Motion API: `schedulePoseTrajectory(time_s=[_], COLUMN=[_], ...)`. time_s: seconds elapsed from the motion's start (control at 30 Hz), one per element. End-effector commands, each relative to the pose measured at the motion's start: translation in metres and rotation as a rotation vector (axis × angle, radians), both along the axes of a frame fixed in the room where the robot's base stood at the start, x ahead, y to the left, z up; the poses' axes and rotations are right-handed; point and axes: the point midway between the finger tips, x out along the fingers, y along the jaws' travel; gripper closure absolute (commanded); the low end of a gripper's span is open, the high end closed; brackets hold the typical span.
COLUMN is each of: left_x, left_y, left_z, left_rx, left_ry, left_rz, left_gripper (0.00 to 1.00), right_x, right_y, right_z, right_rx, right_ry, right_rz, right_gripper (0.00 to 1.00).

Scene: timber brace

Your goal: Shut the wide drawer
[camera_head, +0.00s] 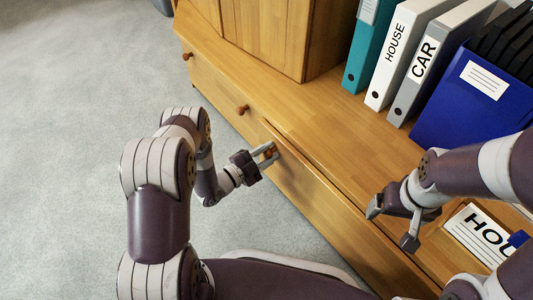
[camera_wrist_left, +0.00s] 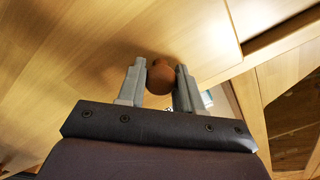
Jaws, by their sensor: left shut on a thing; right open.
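The wide drawer (camera_head: 330,207) is in the long wooden cabinet. Its front stands a little out from the cabinet, with a narrow gap along its top edge. My left gripper (camera_head: 268,155) is shut on the drawer's round wooden knob, mostly hidden between the fingers. In the left wrist view the brown knob (camera_wrist_left: 160,76) sits between the two grey fingertips (camera_wrist_left: 158,84), against the drawer front (camera_wrist_left: 80,90). My right gripper (camera_head: 391,225) is open and empty, above the cabinet top at the right.
Several binders, including a white one (camera_head: 398,55) marked HOUSE and a blue box (camera_head: 475,95), stand on the cabinet top (camera_head: 330,110). A HOU-marked item (camera_head: 480,235) lies near my right gripper. Another knob (camera_head: 242,110) sticks out to the left. Grey carpet (camera_head: 80,100) is clear.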

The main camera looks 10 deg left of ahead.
Motion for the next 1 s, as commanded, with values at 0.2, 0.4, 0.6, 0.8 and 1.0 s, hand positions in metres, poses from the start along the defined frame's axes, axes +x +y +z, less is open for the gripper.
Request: schedulePoseTrajectory(time_s=[0.2, 0.4, 0.6, 0.8, 1.0], left_x=[0.021, 0.031, 0.032, 0.032, 0.031], left_y=[-0.017, -0.025, -0.026, -0.026, -0.027], left_z=[-0.001, 0.000, 0.001, 0.001, 0.000], left_rx=[0.004, 0.000, 0.001, 0.002, 0.002], left_ry=[-0.004, -0.001, -0.003, -0.004, -0.002], left_rz=[-0.006, -0.004, -0.004, -0.005, -0.007], left_gripper=[1.00, 1.00, 1.00, 0.41, 0.41], right_x=[0.000, 0.000, 0.000, 0.000, 0.000], right_y=[0.000, 0.000, 0.000, 0.000, 0.000], right_z=[-0.003, -0.004, -0.004, -0.004, -0.004], right_rx=[0.000, 0.000, 0.000, 0.000, 0.000], right_ry=[0.000, 0.000, 0.000, 0.000, 0.000], right_rz=[0.000, 0.000, 0.000, 0.000, 0.000], right_gripper=[0.10, 0.10, 0.10, 0.10, 0.10])
